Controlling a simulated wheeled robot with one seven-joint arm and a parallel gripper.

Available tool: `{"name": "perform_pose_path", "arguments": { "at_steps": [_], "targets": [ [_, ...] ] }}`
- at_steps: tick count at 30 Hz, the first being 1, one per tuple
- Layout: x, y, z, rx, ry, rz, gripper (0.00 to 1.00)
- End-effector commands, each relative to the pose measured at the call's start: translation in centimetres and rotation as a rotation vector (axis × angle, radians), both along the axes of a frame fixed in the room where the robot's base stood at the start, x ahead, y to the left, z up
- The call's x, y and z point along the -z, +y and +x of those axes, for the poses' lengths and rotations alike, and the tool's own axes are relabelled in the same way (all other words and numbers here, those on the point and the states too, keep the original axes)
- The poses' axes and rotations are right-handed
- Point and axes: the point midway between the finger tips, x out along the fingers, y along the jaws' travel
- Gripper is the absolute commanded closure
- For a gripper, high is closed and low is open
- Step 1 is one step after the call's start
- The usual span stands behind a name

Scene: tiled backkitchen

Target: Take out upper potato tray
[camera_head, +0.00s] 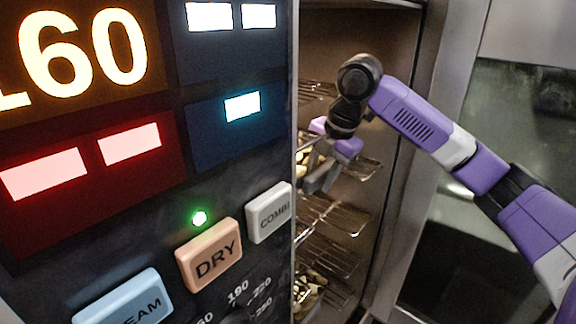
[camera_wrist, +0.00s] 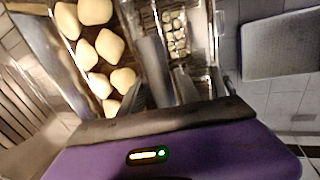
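The upper potato tray shows in the wrist view, with several pale potatoes (camera_wrist: 95,45) on it at the upper left. In the head view only a few of its potatoes (camera_head: 302,158) show past the control panel. My gripper (camera_head: 318,180) is inside the oven beside this tray.
The oven control panel (camera_head: 150,160) stands close on the left and hides much of the cavity. Wire side racks (camera_head: 335,220) line the oven. The metal door frame (camera_head: 405,200) bounds the opening on the right. A grey flat panel (camera_wrist: 280,45) shows in the wrist view.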

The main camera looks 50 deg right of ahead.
Motion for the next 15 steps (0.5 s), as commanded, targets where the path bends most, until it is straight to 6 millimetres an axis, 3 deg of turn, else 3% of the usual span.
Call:
{"name": "perform_pose_path", "arguments": {
  "at_steps": [11,15],
  "targets": [
    [1.1,-0.04,0.33,0.0,-0.001,-0.001,0.62],
    [1.09,-0.04,0.33,0.0,0.0,-0.001,0.9]
  ]
}}
